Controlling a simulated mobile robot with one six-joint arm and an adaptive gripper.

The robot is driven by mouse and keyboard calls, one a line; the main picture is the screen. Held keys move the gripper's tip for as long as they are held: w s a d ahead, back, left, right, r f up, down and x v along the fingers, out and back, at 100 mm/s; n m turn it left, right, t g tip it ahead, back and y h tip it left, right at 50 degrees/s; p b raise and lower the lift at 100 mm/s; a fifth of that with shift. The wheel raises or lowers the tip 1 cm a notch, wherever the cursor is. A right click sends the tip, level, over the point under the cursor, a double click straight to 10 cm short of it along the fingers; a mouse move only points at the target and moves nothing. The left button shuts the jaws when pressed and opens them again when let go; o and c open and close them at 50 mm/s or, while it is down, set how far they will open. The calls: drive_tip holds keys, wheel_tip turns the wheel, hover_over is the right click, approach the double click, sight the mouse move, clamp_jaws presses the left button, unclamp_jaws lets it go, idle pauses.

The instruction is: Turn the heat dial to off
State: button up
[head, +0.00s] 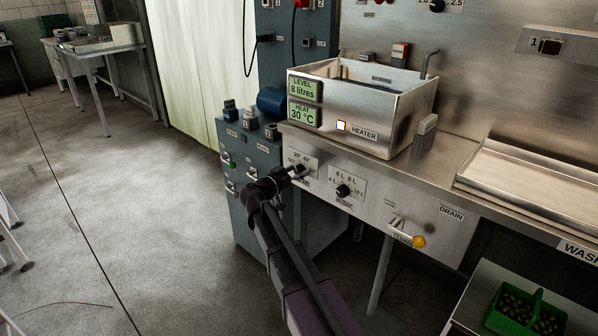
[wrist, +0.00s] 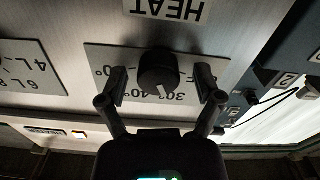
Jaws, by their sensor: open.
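The heat dial (wrist: 158,70) is a black round knob with a white pointer mark, on a pale plate under the HEAT label (wrist: 166,8) in the wrist view, which is upside down. Its pointer is toward the printed 30°/40° marks. My gripper (wrist: 161,84) is open, one finger on each side of the dial, with visible gaps between fingers and knob. In the head view my gripper (head: 300,172) is at the heat plate on the bench front and hides much of the dial. The green heat display (head: 303,115) reads 30 °C. The off mark is not readable.
A second black dial (head: 343,191), with litre marks, is to the right on the same front. The steel tank (head: 362,105) stands above on the bench. A blue-grey cabinet (head: 250,160) with switches is close on the left. A yellow-knobbed drain lever (head: 418,241) sticks out further right.

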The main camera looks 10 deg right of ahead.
drive_tip(key=c, duration=1.2)
drive_tip(key=shift+o, duration=0.2)
drive_tip(key=shift+d, duration=0.25)
drive_tip(key=shift+a, duration=0.2)
drive_tip(key=shift+n, duration=0.5)
drive_tip(key=shift+a+n, duration=0.1)
drive_tip(key=shift+n, duration=1.1)
drive_tip(key=n, duration=0.6)
drive_tip(key=shift+n, duration=0.3)
